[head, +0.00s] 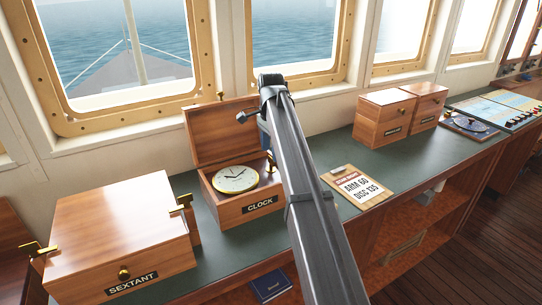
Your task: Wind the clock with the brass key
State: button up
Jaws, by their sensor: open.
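The clock (236,179) has a round cream dial with dark hands and a brass rim. It sits face up in an open wooden box (232,213) labelled CLOCK, with the lid (218,133) raised at the back. A small brass piece (270,163) shows at the box's right side, partly behind my arm; I cannot tell whether it is the key. My arm crosses in front of the box's right side. My gripper (250,117) is at the arm's far end, above and behind the clock; a small dark part juts left there. It looks empty, but its fingers are mostly hidden.
A closed wooden SEXTANT box (120,233) with brass fittings stands at left.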

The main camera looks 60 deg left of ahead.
aim_at(271, 163)
jog(key=shift+f, duration=1.45)
jog(key=shift+c, duration=0.2)
jog(key=c, duration=1)
jog(key=shift+n, duration=0.3)
